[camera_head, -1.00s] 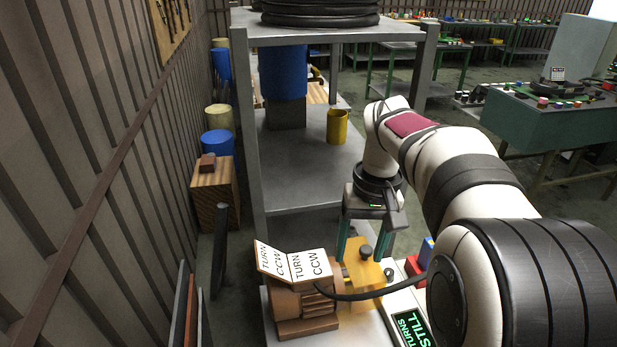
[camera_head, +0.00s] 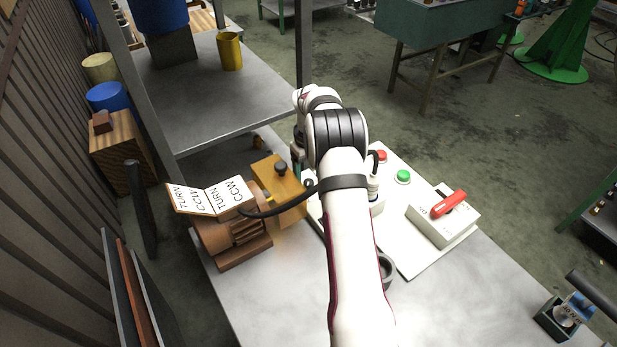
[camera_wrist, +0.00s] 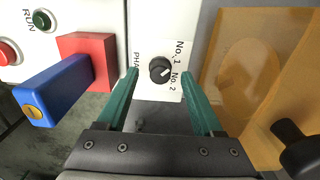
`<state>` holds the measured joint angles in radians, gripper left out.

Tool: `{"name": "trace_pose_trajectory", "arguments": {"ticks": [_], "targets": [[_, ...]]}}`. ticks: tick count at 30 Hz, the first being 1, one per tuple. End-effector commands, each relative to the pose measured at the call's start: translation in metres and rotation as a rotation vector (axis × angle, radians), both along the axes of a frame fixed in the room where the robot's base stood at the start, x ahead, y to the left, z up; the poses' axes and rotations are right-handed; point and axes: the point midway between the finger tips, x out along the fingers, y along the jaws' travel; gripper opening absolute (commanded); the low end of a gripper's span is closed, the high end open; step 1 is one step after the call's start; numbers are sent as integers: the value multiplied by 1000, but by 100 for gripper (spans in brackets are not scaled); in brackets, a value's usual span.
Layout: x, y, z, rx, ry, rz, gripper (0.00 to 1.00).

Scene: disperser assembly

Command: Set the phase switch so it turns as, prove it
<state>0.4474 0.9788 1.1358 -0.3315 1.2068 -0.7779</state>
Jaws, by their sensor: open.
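The phase switch (camera_wrist: 160,69) is a small black round knob on a white panel, with "No. 1" and "No. 2" printed beside it in the wrist view. I cannot read its setting surely. My gripper (camera_wrist: 160,84) is open, its teal fingers on either side of the knob in the picture; contact is not visible. In the head view my arm mostly hides the gripper and switch. The control panel (camera_head: 405,260) bears a green button (camera_head: 403,177) and a red button (camera_head: 380,156).
A box with a red lever (camera_head: 449,204) stands on the panel's right. A yellow plate with a black knob (camera_head: 281,167) sits beside the motor. A red block (camera_wrist: 90,58) and blue block (camera_wrist: 57,90) lie left of my fingers. The front bench (camera_head: 280,290) is mostly clear.

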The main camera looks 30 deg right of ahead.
Motion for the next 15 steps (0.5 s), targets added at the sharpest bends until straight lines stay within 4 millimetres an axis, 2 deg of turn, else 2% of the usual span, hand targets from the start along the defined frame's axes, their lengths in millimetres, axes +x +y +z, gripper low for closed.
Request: {"name": "trace_pose_trajectory", "arguments": {"ticks": [4, 11, 15], "targets": [[0, 0, -10, 0, 0, 1, 68], [0, 0, -11, 0, 0, 1, 68], [0, 0, -11, 0, 0, 1, 47]]}}
